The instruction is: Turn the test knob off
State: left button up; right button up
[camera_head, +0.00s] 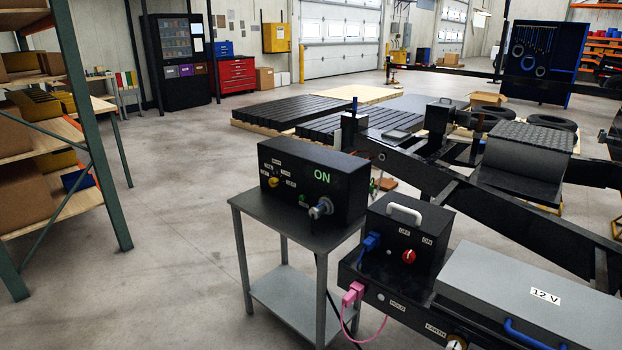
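A black test box (335,172) with a green ON on its front stands on a small grey cart (245,205). A yellow knob (273,182) with several small white labels around it sits on the box's left front; the labels are too small to read surely. A silver round part (320,208) sticks out at the lower right of that front. A second black box (420,232) to the right has a red knob (409,256) under labels that seem to read OFF and ON. I cannot tell which knob is the test knob. Neither gripper is in view.
A blue plug (371,242) and a pink plug (352,293) with a pink cable sit near the red knob. A grey 12 V case (535,292) fills the lower right. Shelving (95,130) stands at left. The concrete floor (180,240) between shelving and cart is clear.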

aim_at(273, 181)
jog(key=i+j, duration=0.2)
jog(key=i, duration=0.3)
jog(key=i+j+z, duration=0.1)
jog(key=i, duration=0.35)
jog(key=j, duration=0.1)
